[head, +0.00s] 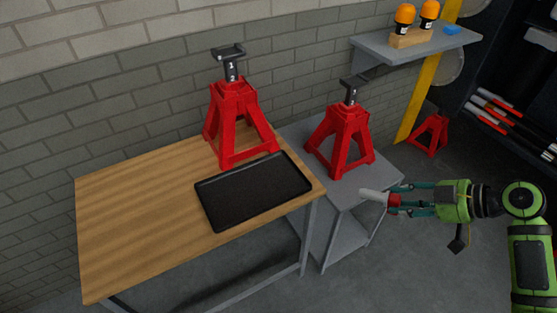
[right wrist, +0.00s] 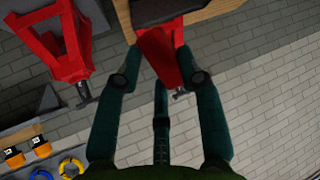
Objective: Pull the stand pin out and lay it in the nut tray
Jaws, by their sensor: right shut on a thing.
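My right gripper (head: 403,201) is at the right, off the front right corner of the grey cart. It is shut on a piece with a red part and a pale, rod-like end (head: 372,194) pointing left, which looks like the stand pin. In the right wrist view the fingers (right wrist: 160,78) frame red, but I cannot tell held piece from stand behind. The black nut tray (head: 255,190) lies flat on the wooden table and looks empty. A red stand (head: 236,120) stands behind it, and another (head: 342,140) on the cart. My left gripper is out of view.
The wooden table (head: 140,215) is clear left of the tray. The grey cart (head: 345,188) adjoins it on the right. A wall shelf (head: 440,42) holds orange-topped bottles (head: 404,18). A third red stand (head: 428,135) is on the floor by a yellow post (head: 410,115).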

